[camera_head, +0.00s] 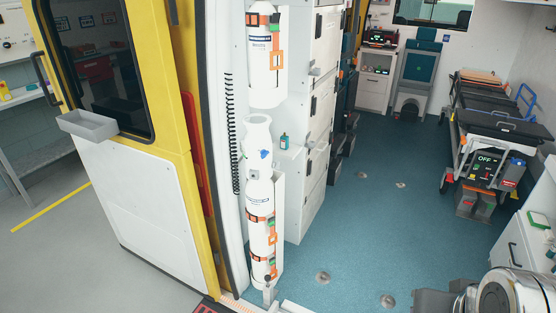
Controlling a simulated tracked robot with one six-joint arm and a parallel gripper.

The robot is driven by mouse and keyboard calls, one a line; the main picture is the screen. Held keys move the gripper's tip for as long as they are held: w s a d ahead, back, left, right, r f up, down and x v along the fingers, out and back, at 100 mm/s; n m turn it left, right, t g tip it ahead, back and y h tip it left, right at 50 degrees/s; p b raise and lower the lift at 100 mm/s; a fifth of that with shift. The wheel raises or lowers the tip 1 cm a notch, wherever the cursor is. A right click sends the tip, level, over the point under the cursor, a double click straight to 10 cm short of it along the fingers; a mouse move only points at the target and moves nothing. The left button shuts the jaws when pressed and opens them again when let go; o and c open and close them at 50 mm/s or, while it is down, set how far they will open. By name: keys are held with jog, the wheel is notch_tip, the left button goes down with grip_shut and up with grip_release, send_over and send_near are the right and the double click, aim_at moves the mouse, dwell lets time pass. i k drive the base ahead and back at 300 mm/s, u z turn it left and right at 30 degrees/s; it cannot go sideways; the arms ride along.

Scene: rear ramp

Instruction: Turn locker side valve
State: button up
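Two white cylinders stand in a tall white rack beside the open yellow door. The upper cylinder (265,75) and the lower cylinder (261,205) both have orange straps. A white collar-like guard (257,128) tops the lower cylinder. A small blue part (264,154) shows at this guard; I cannot tell whether it is the valve. White locker fronts (321,120) with latches rise just right of the rack. My gripper is not in view. A rounded grey-and-white part at the lower right looks like my own arm.
The blue floor (370,230) is clear in the middle. A small bottle (284,141) stands on a ledge beside the guard. The yellow-and-white door (160,165) bounds the left. A stretcher (495,120) and white cabinet (520,245) stand at right.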

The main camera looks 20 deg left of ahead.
aim_at(276, 165)
jog(key=z, duration=0.05)
jog(key=i, duration=1.6)
jog(key=u, duration=2.65)
